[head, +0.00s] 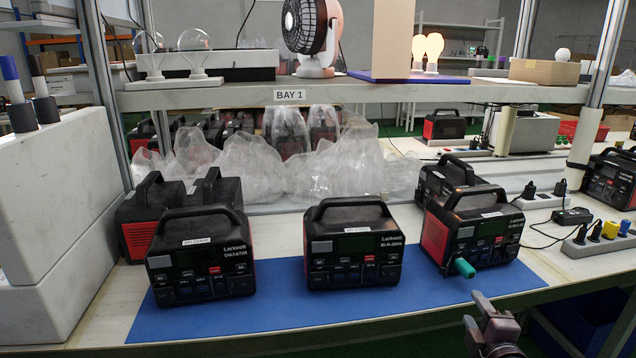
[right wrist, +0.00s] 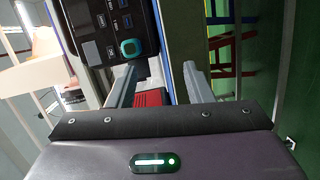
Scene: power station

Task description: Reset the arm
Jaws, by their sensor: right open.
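My right gripper (head: 474,308) shows at the bottom right of the head view, just in front of the table's edge. In the right wrist view its two grey fingers (right wrist: 160,74) are apart with nothing held between them. A black and red power station (head: 468,232) stands on the right of the blue mat (head: 330,312). A teal plug (head: 464,268) sticks out of its front, above and a little left of my gripper. The plug also shows in the right wrist view (right wrist: 130,47), beyond the left fingertip and apart from it. My left gripper is out of view.
Two power stations stand at the middle (head: 353,248) and left (head: 200,256) of the mat, with others behind. Clear plastic bags (head: 250,165) lie under the shelf (head: 400,95). A power strip (head: 600,240) with plugs lies at right. The mat's front strip is clear.

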